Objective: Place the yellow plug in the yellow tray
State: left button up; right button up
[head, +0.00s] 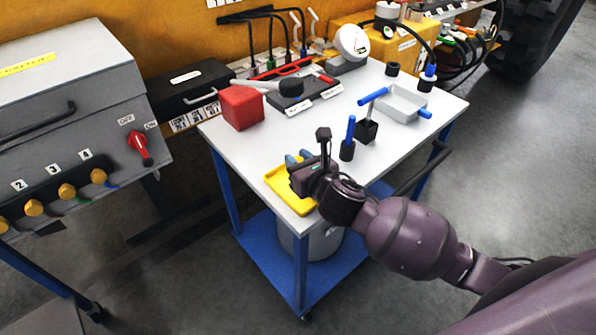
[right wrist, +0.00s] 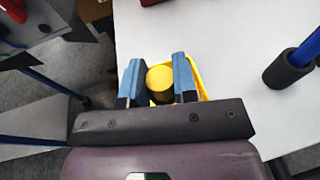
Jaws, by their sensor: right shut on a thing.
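The yellow tray (head: 281,184) lies at the near left corner of the white table, partly hidden by my right gripper. My right gripper (head: 297,158) is over the tray with its blue fingers. In the right wrist view, the right gripper (right wrist: 158,84) is shut on the yellow plug (right wrist: 160,78), whose round end shows between the fingers. The yellow tray (right wrist: 202,82) shows behind and beside the plug. I cannot tell whether the plug touches the tray. My left gripper is not in view.
A red block (head: 241,106) stands at the table's left. A blue peg in a dark holder (head: 347,151) stands close right of my gripper. A grey tray (head: 402,103) with blue handles is farther right. The table between the red block and yellow tray is clear.

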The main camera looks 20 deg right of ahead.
notch_tip(320, 180, down, 3)
jog(key=shift+f+b, duration=0.1)
jog(key=shift+b, duration=0.3)
jog(key=shift+f, duration=0.2)
jog(key=shift+r, duration=0.15)
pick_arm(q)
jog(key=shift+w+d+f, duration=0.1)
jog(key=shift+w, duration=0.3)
pick_arm(e)
jog(key=o, duration=0.9)
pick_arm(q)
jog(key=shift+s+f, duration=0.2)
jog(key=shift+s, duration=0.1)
